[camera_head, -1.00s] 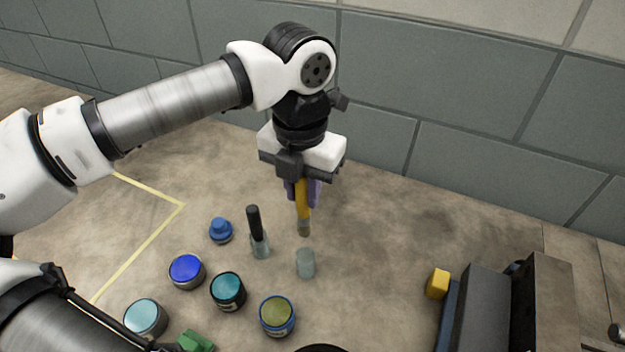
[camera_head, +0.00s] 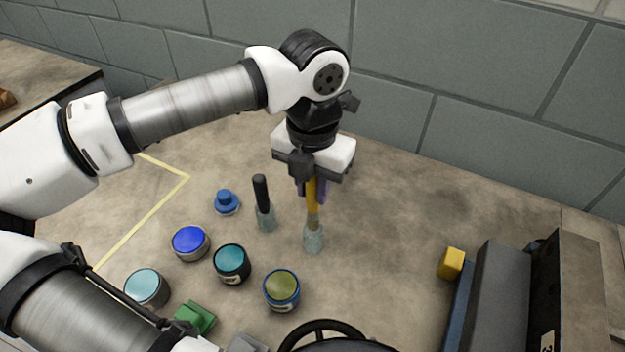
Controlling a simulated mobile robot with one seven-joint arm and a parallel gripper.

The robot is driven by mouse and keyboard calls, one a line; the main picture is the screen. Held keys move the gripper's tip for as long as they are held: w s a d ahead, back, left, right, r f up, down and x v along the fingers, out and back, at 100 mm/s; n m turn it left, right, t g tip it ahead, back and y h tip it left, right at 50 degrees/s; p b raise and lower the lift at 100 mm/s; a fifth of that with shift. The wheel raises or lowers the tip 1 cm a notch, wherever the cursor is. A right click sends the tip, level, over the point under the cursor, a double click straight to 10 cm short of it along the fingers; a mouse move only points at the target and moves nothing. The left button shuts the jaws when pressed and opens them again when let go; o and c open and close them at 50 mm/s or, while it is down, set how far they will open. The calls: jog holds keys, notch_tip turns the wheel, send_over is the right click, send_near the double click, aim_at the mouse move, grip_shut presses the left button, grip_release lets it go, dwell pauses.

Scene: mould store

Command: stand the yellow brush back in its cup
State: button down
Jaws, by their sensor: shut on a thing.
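The yellow brush (camera_head: 312,193) hangs upright, bristles down, in my gripper (camera_head: 311,190), which is shut on its handle. The clear grey-blue cup (camera_head: 313,240) stands on the table directly below. The brush's lower end overlaps the cup's mouth in the picture and seems to be at or just inside the rim. How deep it sits is hard to tell. A second similar cup (camera_head: 266,219), to the left, holds a black-handled brush (camera_head: 261,191).
Several paint pots stand left and front: blue (camera_head: 190,242), teal (camera_head: 232,263), olive (camera_head: 282,289), pale teal (camera_head: 147,288). A blue knobbed piece (camera_head: 227,202) stands behind them. A yellow block (camera_head: 451,263) lies right by a grey metal piece (camera_head: 491,300). The table between is clear.

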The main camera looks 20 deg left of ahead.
aim_at(312, 203)
jog(key=shift+f+b, duration=2)
jog(key=shift+f, duration=0.3)
jog(key=c, duration=1.1)
grip_release()
jog(key=shift+c, duration=0.2)
jog(key=shift+r, duration=0.1)
notch_tip(312, 203, up, 14)
jog(key=p, duration=0.8)
jog(key=shift+s+f, duration=0.1)
jog(key=shift+f, duration=0.15)
